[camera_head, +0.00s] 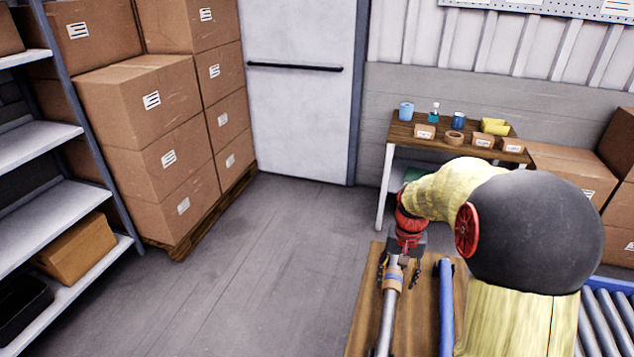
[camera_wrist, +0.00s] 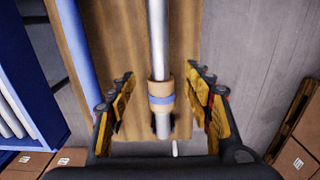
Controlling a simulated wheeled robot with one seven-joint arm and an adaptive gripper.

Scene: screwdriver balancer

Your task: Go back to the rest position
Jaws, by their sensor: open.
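My gripper (camera_head: 398,272) is above the wooden bench top (camera_head: 365,318) at the lower middle of the head view. In the wrist view, the two yellow-and-black fingers of my gripper (camera_wrist: 164,85) are spread apart, one on each side of a metal rod (camera_wrist: 158,35) with a tan collar and blue band (camera_wrist: 160,99). Gaps show between the fingers and the collar, so nothing is held. The rod (camera_head: 387,322) also shows in the head view, running toward the front edge. My arm hides part of the bench.
A blue bar (camera_head: 446,308) lies right of the rod. A roller conveyor (camera_head: 606,318) is at far right. A small table (camera_head: 400,131) with cups and boxes stands behind. Stacked cartons (camera_head: 135,105) and a shelf (camera_head: 40,140) are at left. The floor (camera_head: 270,260) between is clear.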

